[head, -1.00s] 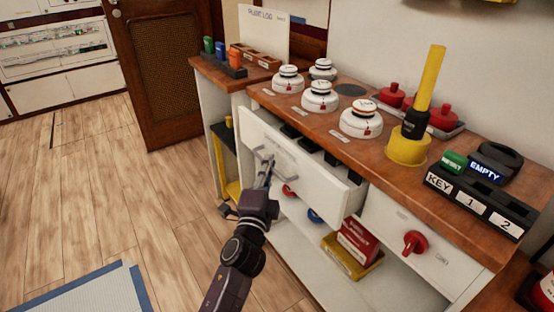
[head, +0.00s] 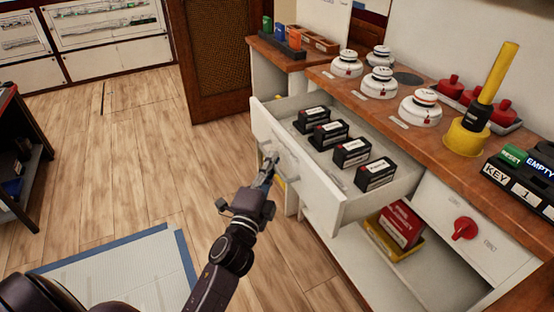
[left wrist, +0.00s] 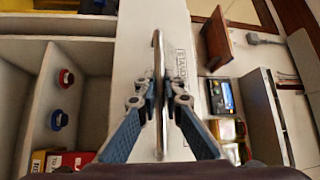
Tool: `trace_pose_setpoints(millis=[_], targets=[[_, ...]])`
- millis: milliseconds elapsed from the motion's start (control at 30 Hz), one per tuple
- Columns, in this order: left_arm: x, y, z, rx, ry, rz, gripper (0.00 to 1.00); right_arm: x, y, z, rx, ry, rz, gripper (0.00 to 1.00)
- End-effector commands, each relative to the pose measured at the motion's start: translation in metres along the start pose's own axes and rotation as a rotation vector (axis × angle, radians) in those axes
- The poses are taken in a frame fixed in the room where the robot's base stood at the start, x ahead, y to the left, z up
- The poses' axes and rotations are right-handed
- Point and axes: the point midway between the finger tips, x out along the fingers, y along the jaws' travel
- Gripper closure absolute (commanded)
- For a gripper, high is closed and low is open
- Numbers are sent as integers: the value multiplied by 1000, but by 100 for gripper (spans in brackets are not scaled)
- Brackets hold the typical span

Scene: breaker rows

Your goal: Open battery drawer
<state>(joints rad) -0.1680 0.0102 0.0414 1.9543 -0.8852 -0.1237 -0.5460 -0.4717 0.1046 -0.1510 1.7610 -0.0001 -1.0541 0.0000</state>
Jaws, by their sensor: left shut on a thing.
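The white battery drawer (head: 395,195) stands well out from the wooden-topped counter in the head view. Several black and white batteries (head: 375,173) sit in a row inside it. My left gripper (head: 268,168) is at the drawer's front, shut on its bar handle. In the left wrist view the two fingers (left wrist: 162,95) close around the metal handle (left wrist: 158,60), with the white drawer front (left wrist: 130,75) behind. My right gripper is not in view.
Smoke detectors (head: 420,109) and a yellow tool (head: 490,95) stand on the counter top (head: 400,131). A closed drawer with a red knob (head: 465,229) is at right. A red box (head: 400,222) sits on the lower shelf. Floor (head: 130,150) at left is clear.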

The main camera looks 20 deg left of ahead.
Motion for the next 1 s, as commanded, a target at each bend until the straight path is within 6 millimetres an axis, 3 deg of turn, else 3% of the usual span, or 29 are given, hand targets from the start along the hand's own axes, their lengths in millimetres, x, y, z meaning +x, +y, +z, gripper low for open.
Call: trace_pose_setpoints(millis=[300,333,467,767,1000], targets=[[-1,2,-1,-1,2,4,100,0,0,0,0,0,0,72],[-1,2,-1,-1,2,4,89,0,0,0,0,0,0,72],[-1,2,-1,-1,2,3,75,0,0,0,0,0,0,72],[-1,1,0,-1,1,1,75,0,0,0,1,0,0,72],[-28,2,0,-3,-1,3,75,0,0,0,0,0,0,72]])
